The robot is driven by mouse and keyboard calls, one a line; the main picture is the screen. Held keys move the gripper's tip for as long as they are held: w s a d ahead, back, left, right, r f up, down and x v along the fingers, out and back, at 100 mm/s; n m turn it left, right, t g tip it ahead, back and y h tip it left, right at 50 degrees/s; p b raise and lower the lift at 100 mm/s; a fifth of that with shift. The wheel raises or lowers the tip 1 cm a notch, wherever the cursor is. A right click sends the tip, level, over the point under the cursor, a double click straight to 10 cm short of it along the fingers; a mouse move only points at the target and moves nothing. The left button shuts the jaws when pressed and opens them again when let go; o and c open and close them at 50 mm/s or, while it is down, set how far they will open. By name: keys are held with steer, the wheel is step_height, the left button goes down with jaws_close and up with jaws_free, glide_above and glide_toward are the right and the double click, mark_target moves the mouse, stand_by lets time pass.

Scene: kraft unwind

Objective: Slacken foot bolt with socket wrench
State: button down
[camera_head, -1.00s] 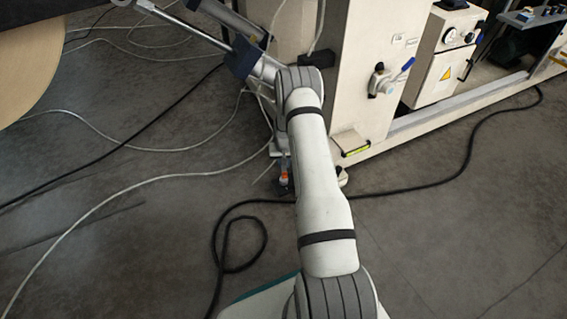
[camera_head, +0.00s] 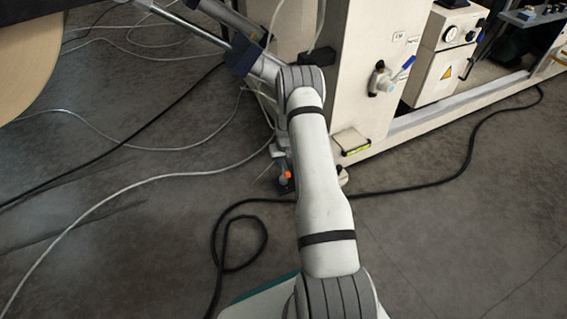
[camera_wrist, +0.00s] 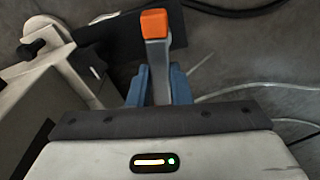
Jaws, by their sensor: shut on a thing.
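In the wrist view a grey tool with an orange end (camera_wrist: 154,24), which looks like the socket wrench, stands between the blue fingers of my gripper (camera_wrist: 158,82). The gripper is shut on its grey shaft. In the head view the wrench's orange end (camera_head: 287,174) shows low beside the machine's base, just left of my forearm. My gripper (camera_head: 281,156) is partly hidden there by my arm. A pale foot part (camera_head: 343,176) shows just right of the forearm. I cannot make out the foot bolt or whether the wrench touches it.
The cream machine frame (camera_head: 370,60) stands behind my arm, with a blue-handled valve (camera_head: 383,78) and a low rail running right. A black cable (camera_head: 440,185) and white hoses (camera_head: 150,180) lie across the grey floor. In the wrist view a black knob (camera_wrist: 33,47) sits at upper left.

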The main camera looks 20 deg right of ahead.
steer(key=shift+n+b, duration=0.3)
steer(key=shift+n, duration=0.9)
steer(key=shift+n, duration=0.3)
steer(key=shift+r+n+b, duration=0.15)
steer(key=shift+n+b, duration=0.3)
steer(key=shift+n, duration=0.35)
steer(key=shift+y, duration=0.3)
steer(key=shift+n+b, duration=0.55)
steer(key=shift+n, duration=0.65)
